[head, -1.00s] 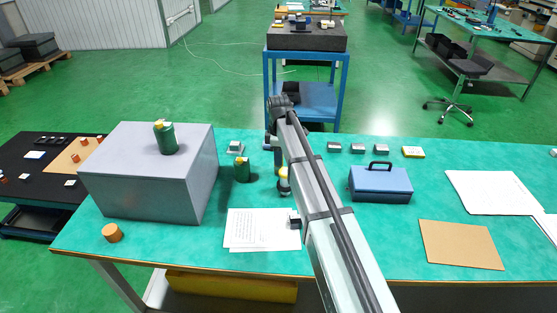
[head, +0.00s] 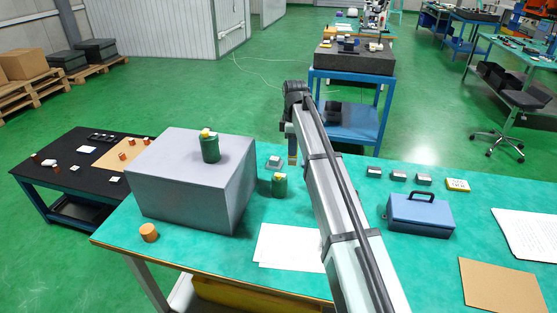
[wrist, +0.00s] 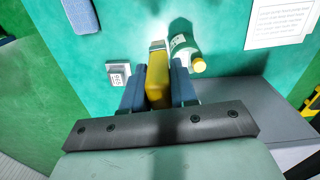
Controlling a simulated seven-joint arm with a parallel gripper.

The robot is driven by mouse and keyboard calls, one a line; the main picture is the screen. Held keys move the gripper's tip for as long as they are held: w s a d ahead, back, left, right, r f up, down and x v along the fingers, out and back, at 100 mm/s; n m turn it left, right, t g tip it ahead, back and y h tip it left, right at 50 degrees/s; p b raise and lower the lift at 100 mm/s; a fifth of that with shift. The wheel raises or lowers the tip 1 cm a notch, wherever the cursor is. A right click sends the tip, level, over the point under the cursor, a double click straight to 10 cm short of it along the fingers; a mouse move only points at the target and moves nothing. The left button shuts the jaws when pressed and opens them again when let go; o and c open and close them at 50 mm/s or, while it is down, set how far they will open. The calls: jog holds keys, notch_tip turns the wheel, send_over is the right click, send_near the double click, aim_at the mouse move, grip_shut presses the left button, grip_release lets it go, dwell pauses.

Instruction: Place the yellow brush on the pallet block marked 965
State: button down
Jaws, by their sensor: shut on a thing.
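My gripper (wrist: 158,88) is shut on the yellow brush (wrist: 157,85), which sits between its blue fingers in the wrist view. In the head view the brush (head: 292,157) shows as a small yellow-brown piece below the end of my arm, above the table's far edge. A small metal block with a marked face (wrist: 118,72) lies left of the brush in the wrist view; its number is too small to read. In the head view one block (head: 275,162) is near the grey box, and several more stand in a row (head: 398,175) to the right. None shows a legible 965.
A green bottle (head: 280,186) stands on the table near the gripper; another (head: 210,148) stands on the grey box (head: 190,190). A blue toolbox (head: 420,214), a yellow-topped block (head: 458,185) and papers (head: 288,247) are also on the green table (head: 350,180).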

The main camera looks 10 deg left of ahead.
jog(key=w+a+r+m, duration=0.1)
jog(key=w+a+r, duration=0.2)
jog(key=w+a, duration=0.75)
jog(key=shift+w+d+f, duration=0.15)
jog(key=shift+f, duration=1.5)
jog(key=shift+w+d+f, duration=0.1)
jog(key=shift+w+f, duration=0.05)
jog(key=shift+f, duration=1.5)
jog(key=shift+w+d+f, duration=0.15)
jog(key=shift+f, duration=1.5)
jog(key=shift+f, duration=0.1)
jog(key=c, duration=0.9)
grip_release()
notch_tip(320, 180, up, 12)
jog(key=shift+r, duration=0.1)
